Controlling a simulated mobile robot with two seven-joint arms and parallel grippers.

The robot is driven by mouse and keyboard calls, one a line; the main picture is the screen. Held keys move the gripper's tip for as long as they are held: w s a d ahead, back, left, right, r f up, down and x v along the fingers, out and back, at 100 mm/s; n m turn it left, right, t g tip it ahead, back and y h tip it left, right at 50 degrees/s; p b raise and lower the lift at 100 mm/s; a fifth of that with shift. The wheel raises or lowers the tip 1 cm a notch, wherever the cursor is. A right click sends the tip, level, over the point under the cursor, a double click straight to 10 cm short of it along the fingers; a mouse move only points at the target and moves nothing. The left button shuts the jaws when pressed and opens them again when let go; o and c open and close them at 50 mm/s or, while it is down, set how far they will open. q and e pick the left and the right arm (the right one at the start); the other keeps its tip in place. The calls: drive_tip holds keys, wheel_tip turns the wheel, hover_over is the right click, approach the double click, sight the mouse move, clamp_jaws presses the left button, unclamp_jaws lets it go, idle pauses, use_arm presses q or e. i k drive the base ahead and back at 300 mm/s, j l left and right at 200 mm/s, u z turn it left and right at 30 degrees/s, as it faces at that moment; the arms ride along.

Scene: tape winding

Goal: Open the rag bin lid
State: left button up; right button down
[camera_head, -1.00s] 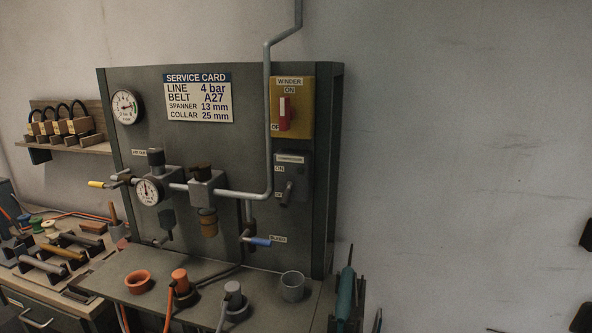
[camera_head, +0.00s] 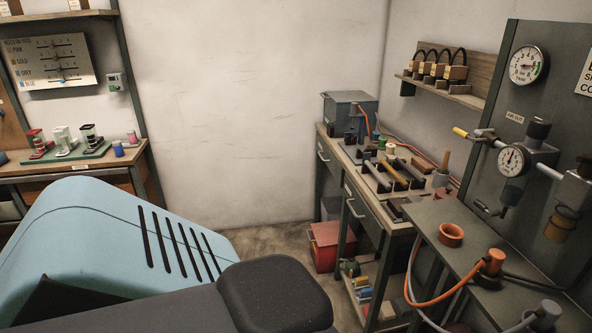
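A red bin (camera_head: 324,258), which looks like the rag bin, stands on the floor in the corner, beside and partly under the bench. Its flat red top (camera_head: 328,233) looks shut. The bench leg hides part of its right side, and I cannot make out any label or pedal on it. Neither of my grippers shows in the head view, so their distance from the bin cannot be seen.
A large light-blue slotted housing (camera_head: 110,235) fills the lower left. The tool bench (camera_head: 352,203) and a grey service panel (camera_head: 560,110) with hoses line the right. Bare floor (camera_head: 275,243) shows in front of the bin.

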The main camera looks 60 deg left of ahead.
sight(326, 234)
drive_tip(key=u, duration=1.8)
drive_tip(key=z, duration=0.4)
drive_tip(key=i+j+z, duration=0.2)
drive_tip(key=j+z, duration=0.2)
drive_tip(key=i+j+z, duration=0.1)
drive_tip(key=j+z, duration=0.3)
drive_tip(key=i+j+z, duration=0.25)
drive_tip(key=j, duration=0.6)
drive_tip(key=j+z, duration=0.3)
drive_tip(key=j, duration=2.35)
drive_tip(key=i+z, duration=0.05)
drive_tip(key=i, duration=0.05)
